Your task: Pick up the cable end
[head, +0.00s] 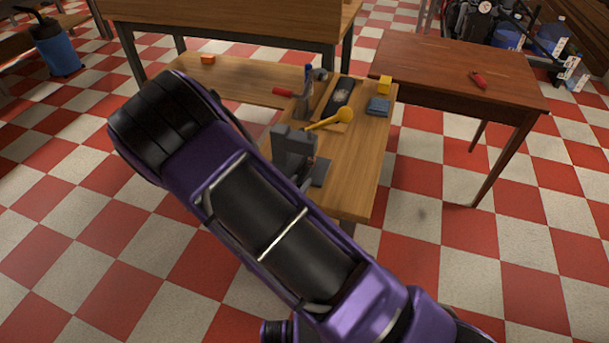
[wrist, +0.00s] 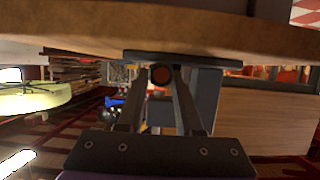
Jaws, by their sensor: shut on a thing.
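In the wrist view my gripper (wrist: 162,73) has its two fingers closed on a small round reddish-brown end, which I take to be the cable end (wrist: 161,76). It sits between the fingertips, close by a dark grey flat plate (wrist: 215,61) and a grey block. The rest of the cable is not visible. A grey blocky vise-like thing (head: 288,143) stands on the wooden workbench (head: 352,190), just beyond the arm.
Checkered floor is open in front.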

